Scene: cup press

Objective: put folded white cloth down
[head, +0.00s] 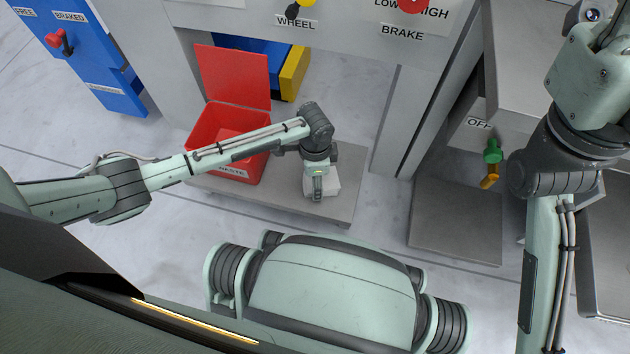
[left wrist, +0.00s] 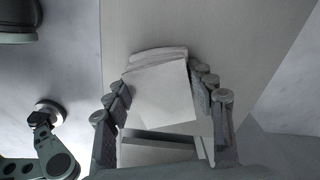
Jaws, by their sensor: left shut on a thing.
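The folded white cloth (head: 325,183) is at the low grey shelf (head: 340,209), to the right of the red waste bin. My left gripper (head: 318,190) points down over it. In the left wrist view the folded white cloth (left wrist: 160,88) sits between the two fingers of my left gripper (left wrist: 165,100), which is shut on it. The grey surface lies right behind the cloth; I cannot tell whether they touch. My right arm shows at the right of the head view, but its gripper is out of view.
The red bin (head: 226,130) marked WASTE stands with its lid open, left of the cloth. A blue and yellow box (head: 290,72) is behind it. A grey post (head: 398,118) rises to the right. The shelf's right part is clear.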

